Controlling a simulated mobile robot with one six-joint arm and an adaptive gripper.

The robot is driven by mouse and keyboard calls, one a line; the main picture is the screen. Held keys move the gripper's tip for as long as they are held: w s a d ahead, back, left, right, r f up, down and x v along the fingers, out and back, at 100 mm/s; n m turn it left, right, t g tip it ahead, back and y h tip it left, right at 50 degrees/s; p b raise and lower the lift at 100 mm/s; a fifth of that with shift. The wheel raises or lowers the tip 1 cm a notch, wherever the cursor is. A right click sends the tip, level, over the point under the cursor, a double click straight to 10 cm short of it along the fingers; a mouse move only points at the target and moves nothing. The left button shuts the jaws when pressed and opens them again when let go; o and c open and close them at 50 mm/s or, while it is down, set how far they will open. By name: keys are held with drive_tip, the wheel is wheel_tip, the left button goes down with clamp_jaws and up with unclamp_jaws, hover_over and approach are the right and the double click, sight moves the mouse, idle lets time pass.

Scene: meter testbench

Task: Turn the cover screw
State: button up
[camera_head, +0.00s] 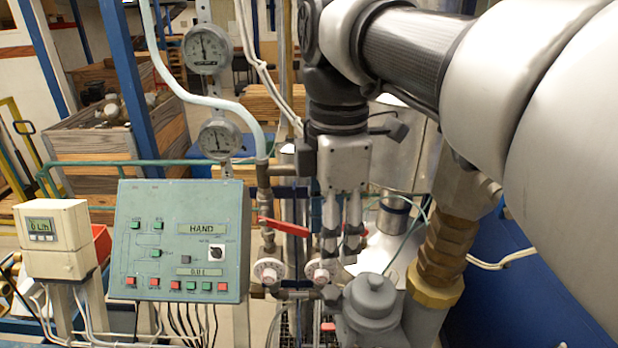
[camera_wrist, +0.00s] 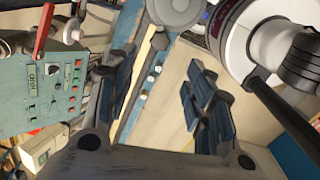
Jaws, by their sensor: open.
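No part in view can be made out for certain as the cover screw. A grey housing with a stepped round cap (camera_head: 370,296) stands low in the head view, below and right of my gripper. My gripper (camera_head: 341,250) hangs pointing down in the middle of the head view, with its two fingers apart and nothing seen between them. In the wrist view my gripper (camera_wrist: 160,80) shows its fingers wide apart with an empty gap. A round grey part (camera_wrist: 173,10) sits at that view's top edge, beyond the fingertips; I cannot tell whether it is the same cap.
A green control panel (camera_head: 180,240) and a beige display box (camera_head: 54,240) stand left. Pipes with a red lever (camera_head: 284,227) and white dials (camera_head: 268,270) run close by my gripper. Two gauges (camera_head: 207,48) hang above. A brass fitting (camera_head: 437,262) stands right of the cap.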

sight(329, 291)
wheel_tip(329, 291, down, 11)
drive_tip(key=shift+f+b, duration=0.1)
drive_tip(key=shift+b, duration=0.3)
drive_tip(key=shift+c, duration=0.4)
drive_tip(key=c, duration=1)
drive_tip(key=m, duration=0.4)
drive_tip(key=shift+w+m+p, duration=0.1)
drive_tip(key=shift+m+p, duration=0.2)
drive_tip(key=shift+p, duration=0.1)
drive_tip(key=o, duration=1.1)
wheel_tip(329, 291, up, 12)
